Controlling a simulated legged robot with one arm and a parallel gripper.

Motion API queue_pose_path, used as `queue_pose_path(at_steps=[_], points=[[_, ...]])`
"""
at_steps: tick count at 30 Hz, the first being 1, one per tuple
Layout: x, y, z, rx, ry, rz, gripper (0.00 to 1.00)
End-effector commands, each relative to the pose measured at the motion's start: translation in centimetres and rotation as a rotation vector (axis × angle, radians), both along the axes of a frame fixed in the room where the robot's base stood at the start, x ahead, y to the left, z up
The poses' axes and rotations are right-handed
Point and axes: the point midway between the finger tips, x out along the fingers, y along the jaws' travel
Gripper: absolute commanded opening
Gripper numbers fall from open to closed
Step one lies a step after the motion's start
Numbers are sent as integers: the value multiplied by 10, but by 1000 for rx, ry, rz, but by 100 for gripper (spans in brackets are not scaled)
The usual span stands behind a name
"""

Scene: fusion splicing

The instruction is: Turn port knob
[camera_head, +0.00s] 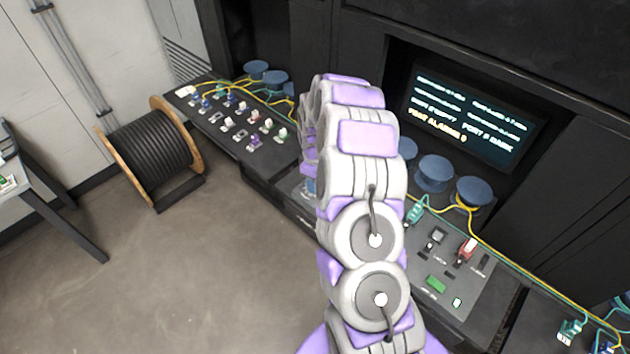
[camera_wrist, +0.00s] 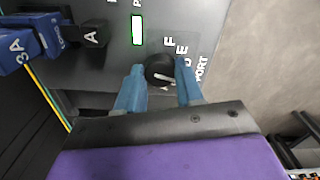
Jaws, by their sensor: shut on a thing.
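The port knob (camera_wrist: 160,70) is a round black knob with a pale pointer line, on a dark grey panel (camera_wrist: 105,65) in the wrist view. Letters are printed around it, with F and E readable above and to its right, and the word PORT farther right. My gripper (camera_wrist: 162,74) has its two blue fingers on either side of the knob, shut on it. In the head view my white and purple arm hides the knob and the gripper.
In the wrist view, a lit white-green indicator (camera_wrist: 137,29) and blue connectors (camera_wrist: 40,38) sit left of the knob. In the head view, a screen (camera_head: 475,115) shows text, a right-hand panel (camera_head: 445,265) holds switches and plugs, and a cable spool (camera_head: 152,150) stands on the floor.

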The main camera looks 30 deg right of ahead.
Motion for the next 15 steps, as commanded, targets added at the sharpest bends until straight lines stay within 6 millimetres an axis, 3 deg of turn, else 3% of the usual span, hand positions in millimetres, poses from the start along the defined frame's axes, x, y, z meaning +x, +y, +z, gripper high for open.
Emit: queue_pose_path(at_steps=[1,2,3,9,15], points=[[1,-1,1,-2,-5,0,6],[1,-1,1,-2,-5,0,37],[1,-1,1,-2,-5,-1,41],[0,0,1,0,-3,-1,60],[0,0,1,0,-3,-1,62]])
